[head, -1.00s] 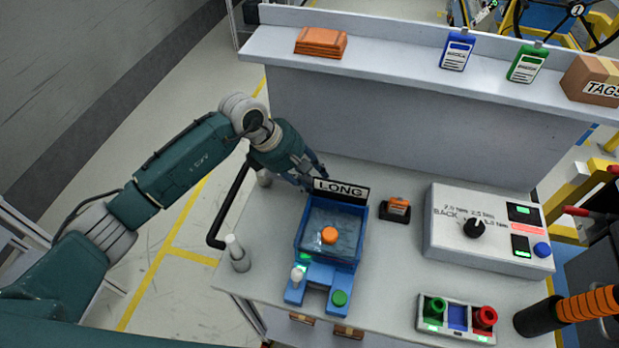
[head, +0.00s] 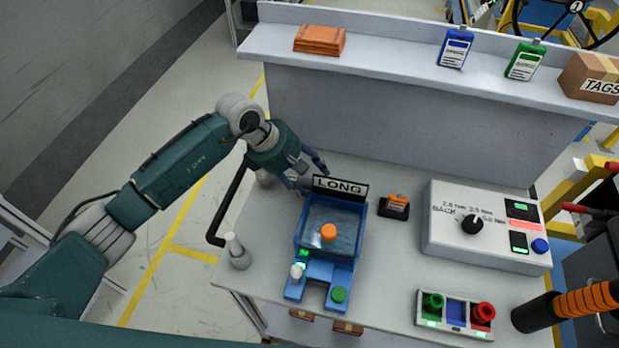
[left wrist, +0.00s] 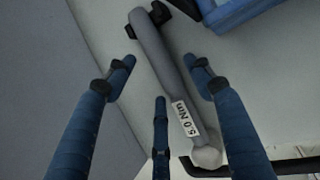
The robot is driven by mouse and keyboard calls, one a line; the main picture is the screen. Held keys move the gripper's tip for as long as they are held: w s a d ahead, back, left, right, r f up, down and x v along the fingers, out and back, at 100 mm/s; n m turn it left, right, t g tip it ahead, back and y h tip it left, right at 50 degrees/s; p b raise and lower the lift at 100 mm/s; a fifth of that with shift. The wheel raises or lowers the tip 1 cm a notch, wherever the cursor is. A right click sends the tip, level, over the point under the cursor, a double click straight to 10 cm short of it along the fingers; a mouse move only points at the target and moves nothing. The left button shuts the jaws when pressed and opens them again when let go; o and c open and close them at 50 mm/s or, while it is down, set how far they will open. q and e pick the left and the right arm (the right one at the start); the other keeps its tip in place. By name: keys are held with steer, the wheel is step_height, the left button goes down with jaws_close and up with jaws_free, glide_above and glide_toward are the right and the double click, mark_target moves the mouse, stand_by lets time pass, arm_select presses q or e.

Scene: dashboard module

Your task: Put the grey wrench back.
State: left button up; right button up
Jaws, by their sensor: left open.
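The grey wrench (left wrist: 158,50) shows in the left wrist view with a white "5.0 Nm" label, a black piece at its top end and a round pale knob at its lower end. It runs slantwise between the fingers of my left gripper (left wrist: 160,70). The fingers are spread apart, and I cannot tell whether any touches it. There the wrench is mostly hidden by the hand.
A blue fixture (head: 318,272) with an orange knob stands right in front of the gripper. A black rail (head: 226,208) and a pale cone-shaped post (head: 238,252) edge the table's left. A grey control box (head: 485,230) stands right. A shelf wall (head: 390,125) rises behind.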

mark_target(290, 195)
arm_select(q)
steer(key=b+v, duration=0.2)
steer(key=v, duration=0.9)
steer(key=shift+f, duration=0.1)
